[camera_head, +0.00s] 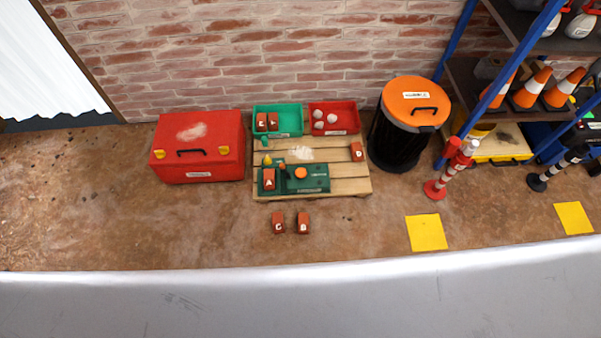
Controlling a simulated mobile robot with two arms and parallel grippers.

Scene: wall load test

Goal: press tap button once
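A green device (316,185) lies on a wooden pallet (345,187) near the brick wall. A round orange button (300,173) sits on top of it; whether it is pressed in cannot be told. A red-brown block with a letter (269,179) stands at the device's left end, beside a small orange-brown part (283,167). Neither of my grippers is in view, and nothing touches the button.
Green (291,112) and red (347,109) bins stand at the pallet's back. A red toolbox (216,132) is left, an orange-lidded black bin (394,148) right. Two blocks (278,223) (303,223) lie in front. A grey metal surface (300,300) crosses the bottom.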

